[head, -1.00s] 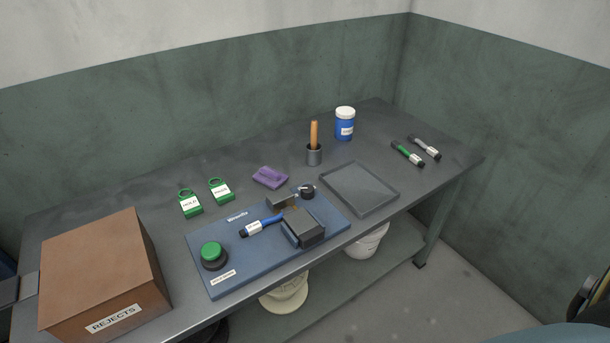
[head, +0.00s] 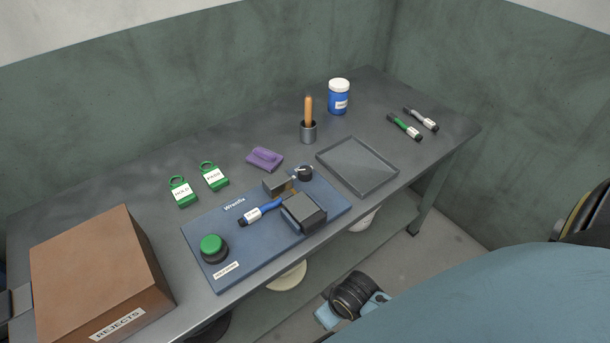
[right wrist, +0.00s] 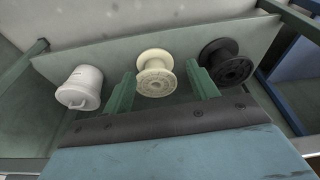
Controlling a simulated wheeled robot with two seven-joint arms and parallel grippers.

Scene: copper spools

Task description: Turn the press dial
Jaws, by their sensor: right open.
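The press dial (head: 304,173) is a small dark knob with a light pointer at the back right of the blue press board (head: 250,262). No gripper touches the dial. My right gripper (right wrist: 160,74) shows in the right wrist view with its two green fingers apart and nothing between them. It faces the lower shelf. In the head view only my right arm shows, low at the right, below the table edge. My left gripper cannot be made out.
A REJECTS box (head: 85,262) stands at the left. Spools (right wrist: 155,75) sit below.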

